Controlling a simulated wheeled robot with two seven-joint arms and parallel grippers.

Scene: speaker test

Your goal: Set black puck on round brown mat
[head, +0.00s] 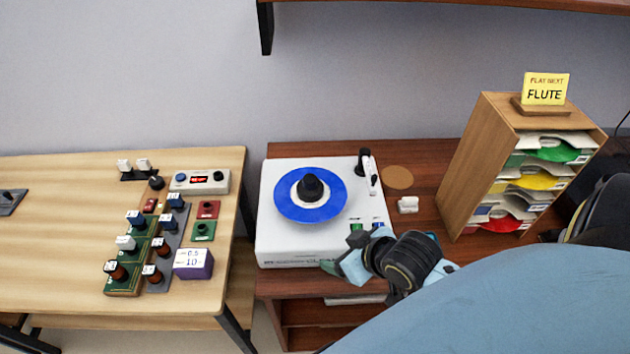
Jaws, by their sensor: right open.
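The black puck (310,187) sits upright at the centre of a blue record with a white label (325,208) on the white turntable (275,245). The round brown mat (397,177) lies flat and bare on the dark wood table, just right of the turntable's far right corner. My right gripper (345,254) is open over the turntable's front right corner, nearer to me than the puck and apart from it. It hides part of that corner. My left gripper is out of view.
The tonearm (368,172) stands between puck and mat. A small white object (408,204) lies in front of the mat. A wooden record rack (475,165) with a yellow "FLUTE" sign (545,89) stands at right. A light wood table (60,260) with electronics is at left.

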